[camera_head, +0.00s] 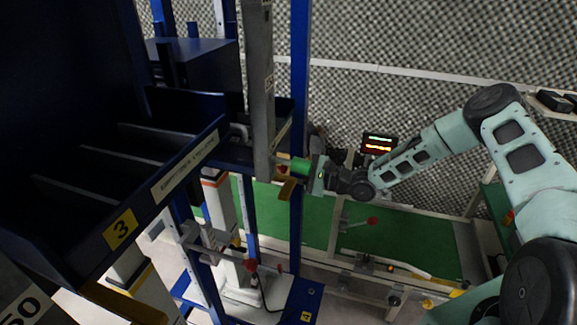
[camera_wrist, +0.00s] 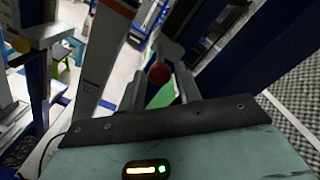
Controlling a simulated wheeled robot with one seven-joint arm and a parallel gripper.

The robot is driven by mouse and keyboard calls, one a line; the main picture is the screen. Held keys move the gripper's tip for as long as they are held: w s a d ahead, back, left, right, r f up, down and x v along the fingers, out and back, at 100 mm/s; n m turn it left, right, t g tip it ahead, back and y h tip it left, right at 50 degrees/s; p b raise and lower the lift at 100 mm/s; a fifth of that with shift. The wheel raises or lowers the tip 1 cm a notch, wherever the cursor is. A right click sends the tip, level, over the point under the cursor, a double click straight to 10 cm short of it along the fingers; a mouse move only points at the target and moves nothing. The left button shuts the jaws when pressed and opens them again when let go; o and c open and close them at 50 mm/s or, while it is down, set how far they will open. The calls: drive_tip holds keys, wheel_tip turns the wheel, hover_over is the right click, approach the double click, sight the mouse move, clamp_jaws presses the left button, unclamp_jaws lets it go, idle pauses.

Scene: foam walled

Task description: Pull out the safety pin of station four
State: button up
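My gripper (camera_head: 284,168) is at the upright grey post (camera_head: 261,90) in the middle of the head view. In the wrist view its two fingers (camera_wrist: 162,84) stand apart. A red round knob (camera_wrist: 159,72) shows between them, with gaps at its sides; it looks like the end of a pin. In the head view a small bit of red (camera_head: 282,170) shows at the fingertips, mostly hidden by my gripper. The pin's shaft is hidden. A yellow number 4 label (camera_head: 306,316) is on the blue base below.
A dark blue rack (camera_head: 190,160) with a yellow number 3 label (camera_head: 120,229) fills the left. Red-knobbed levers (camera_head: 250,265) (camera_head: 372,220) stick out lower down. A blue post (camera_head: 298,80) stands close by my gripper. A lit display (camera_head: 379,144) is behind.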

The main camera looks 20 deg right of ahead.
drive_tip(key=shift+w+a, duration=0.2)
drive_tip(key=shift+a, duration=0.1)
clamp_jaws()
drive_tip(key=b+v, duration=0.1)
drive_tip(key=v, duration=0.3)
drive_tip(key=shift+s+d, duration=0.1)
drive_tip(key=shift+d, duration=0.1)
unclamp_jaws()
drive_tip(key=shift+d, duration=0.1)
drive_tip(key=b+v, duration=0.5)
drive_tip(key=v, duration=1.2)
drive_tip(key=shift+s, duration=0.2)
drive_tip(key=shift+d, duration=0.1)
